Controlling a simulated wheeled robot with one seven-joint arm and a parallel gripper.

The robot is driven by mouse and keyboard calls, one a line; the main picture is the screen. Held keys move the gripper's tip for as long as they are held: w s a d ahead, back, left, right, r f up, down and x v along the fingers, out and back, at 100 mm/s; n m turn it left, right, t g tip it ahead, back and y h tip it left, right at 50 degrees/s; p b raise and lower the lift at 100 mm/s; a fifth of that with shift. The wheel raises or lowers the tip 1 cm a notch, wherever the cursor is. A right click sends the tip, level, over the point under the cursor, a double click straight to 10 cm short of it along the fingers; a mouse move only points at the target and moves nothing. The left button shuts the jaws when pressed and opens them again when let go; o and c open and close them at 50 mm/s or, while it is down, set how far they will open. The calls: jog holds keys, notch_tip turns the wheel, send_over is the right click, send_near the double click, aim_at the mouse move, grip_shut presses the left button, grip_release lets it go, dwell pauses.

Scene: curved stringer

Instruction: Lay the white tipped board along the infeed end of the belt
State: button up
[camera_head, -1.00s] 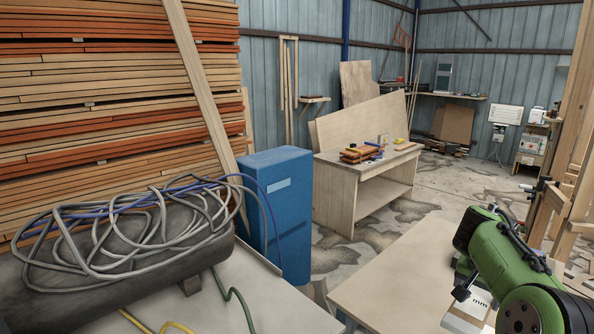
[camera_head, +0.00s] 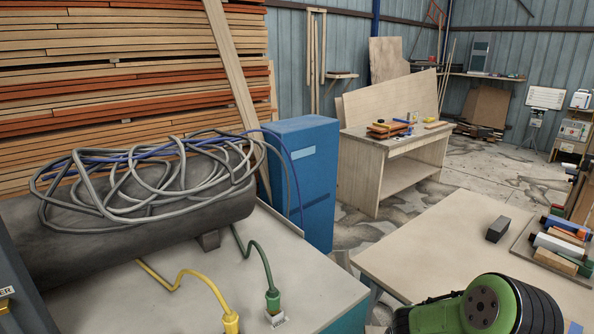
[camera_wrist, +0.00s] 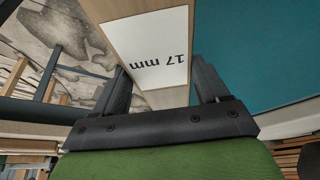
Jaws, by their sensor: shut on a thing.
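In the wrist view my gripper (camera_wrist: 161,72) is shut on a flat wooden board (camera_wrist: 123,20). The board lies between its two dark fingers. A white area (camera_wrist: 160,50) printed "17 mm" covers the part of the board near the fingers, and bare tan wood runs along its left side. The board's far end runs out of the top of the picture. In the head view only my green arm shows at the bottom right; the gripper and board are out of that picture. I cannot make out the belt in either view.
At left are a hose-covered tank (camera_head: 120,235), plugged cables and a blue cabinet (camera_head: 303,185). A workbench (camera_head: 390,165) stands behind.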

jog(key=s+a+f+n+b, duration=0.1)
jog(key=s+a+f, duration=0.3)
jog(key=a+f, duration=0.1)
jog(key=shift+a+f+n+y, duration=0.3)
jog(key=shift+a, duration=0.3)
